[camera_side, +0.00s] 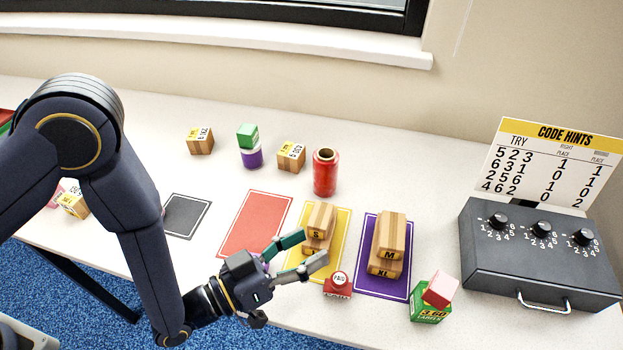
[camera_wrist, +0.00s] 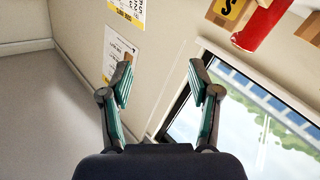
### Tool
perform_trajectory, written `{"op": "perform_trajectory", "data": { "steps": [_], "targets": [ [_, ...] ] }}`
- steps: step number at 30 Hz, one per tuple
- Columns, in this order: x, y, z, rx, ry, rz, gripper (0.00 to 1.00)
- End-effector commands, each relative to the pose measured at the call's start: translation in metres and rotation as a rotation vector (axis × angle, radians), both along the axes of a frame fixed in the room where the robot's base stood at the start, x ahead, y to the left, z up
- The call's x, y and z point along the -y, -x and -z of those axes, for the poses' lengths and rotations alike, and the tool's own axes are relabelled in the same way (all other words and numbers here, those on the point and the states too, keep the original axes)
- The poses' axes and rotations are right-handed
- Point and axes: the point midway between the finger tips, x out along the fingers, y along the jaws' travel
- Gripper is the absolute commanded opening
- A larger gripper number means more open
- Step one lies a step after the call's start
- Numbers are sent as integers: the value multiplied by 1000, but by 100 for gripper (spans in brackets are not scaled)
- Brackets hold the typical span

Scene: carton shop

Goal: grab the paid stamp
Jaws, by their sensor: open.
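The paid stamp is most likely the small red stamp (camera_side: 338,286) with a round white-labelled top, standing on the front part of the table between the yellow and purple mats; its print is too small to read surely. My gripper (camera_side: 314,249) is open and empty, just above and left of the stamp in the side view, with its fingers pointing right. In the wrist view my gripper (camera_wrist: 159,80) has both fingers spread with nothing between them. The stamp does not show in the wrist view.
Stacked cartons stand on the yellow mat (camera_side: 344,233) and purple mat (camera_side: 366,285). A red cylinder (camera_side: 325,173) stands behind. A dark dial case (camera_side: 540,255) is far right. The red mat (camera_side: 255,222) is bare.

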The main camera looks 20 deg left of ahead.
Motion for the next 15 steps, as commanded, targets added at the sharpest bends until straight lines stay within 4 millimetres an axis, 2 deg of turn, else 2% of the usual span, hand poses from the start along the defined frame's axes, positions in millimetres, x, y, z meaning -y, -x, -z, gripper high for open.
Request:
{"op": "perform_trajectory", "data": {
  "steps": [1,3,6,15],
  "targets": [
    [4,19,26,-41,-34,31,62],
    [6,38,48,-78,-67,63,62],
    [10,52,64,-102,-92,91,62],
    [38,30,67,-97,-89,98,62]
  ]
}}
